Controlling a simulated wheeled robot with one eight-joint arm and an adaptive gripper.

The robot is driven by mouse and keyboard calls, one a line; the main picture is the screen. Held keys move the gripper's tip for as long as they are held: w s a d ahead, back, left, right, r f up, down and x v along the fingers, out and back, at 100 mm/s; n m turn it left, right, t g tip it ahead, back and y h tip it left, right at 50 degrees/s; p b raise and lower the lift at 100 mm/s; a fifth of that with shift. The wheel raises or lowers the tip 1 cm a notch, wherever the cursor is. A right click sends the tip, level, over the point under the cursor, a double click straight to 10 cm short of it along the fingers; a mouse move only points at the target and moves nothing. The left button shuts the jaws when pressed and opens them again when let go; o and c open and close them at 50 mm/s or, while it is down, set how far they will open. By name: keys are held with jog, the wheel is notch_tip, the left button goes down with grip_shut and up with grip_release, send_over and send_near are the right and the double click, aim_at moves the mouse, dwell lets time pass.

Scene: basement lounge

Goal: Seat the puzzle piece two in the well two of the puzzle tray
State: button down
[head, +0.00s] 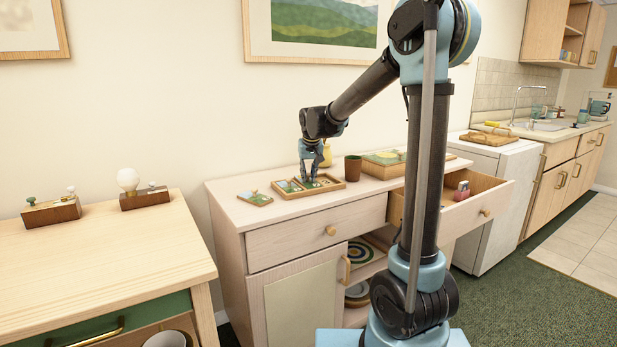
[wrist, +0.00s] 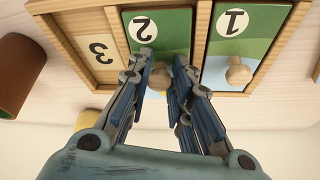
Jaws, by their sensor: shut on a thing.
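The puzzle tray (head: 329,186) lies on the cabinet top, and its wooden frame also shows in the wrist view (wrist: 203,30). Puzzle piece two (wrist: 165,24), green with a white "2" label and a round wooden knob, is at the middle well, between piece one and the bare well marked 3. My gripper (wrist: 168,72) is shut on its knob, and it shows over the tray in the head view (head: 308,177). The well under piece two is hidden. I cannot tell whether the piece lies flush or slightly raised.
Puzzle piece one (wrist: 240,40) is in the well beside it; well three (wrist: 100,55) is bare. A loose piece (head: 255,198) lies left of the tray. A brown cup (head: 353,168) and a box (head: 384,164) stand to the right. A drawer (head: 462,204) hangs open.

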jog(key=c, duration=1.5)
grip_release()
jog(key=shift+f, duration=0.2)
jog(key=shift+o, duration=0.2)
jog(key=shift+r, duration=0.2)
jog(key=v, duration=1.1)
jog(key=shift+s+r, duration=0.3)
jog(key=s+d+f, duration=0.3)
jog(key=s+d, duration=0.7)
jog(key=s+d+f, duration=0.4)
jog(key=s+f, duration=0.2)
jog(key=s, duration=0.2)
jog(key=s+d+f+m+g, duration=0.1)
jog(key=s+d+f, duration=0.3)
jog(key=s+f, duration=0.3)
jog(key=s+d+f+m+g+h, duration=0.1)
jog(key=s+d+f, duration=0.3)
jog(key=s, duration=0.6)
notch_tip(320, 180, down, 3)
jog(key=shift+s+d+r, duration=0.15)
jog(key=shift+s+d, duration=0.05)
jog(key=shift+d, duration=0.2)
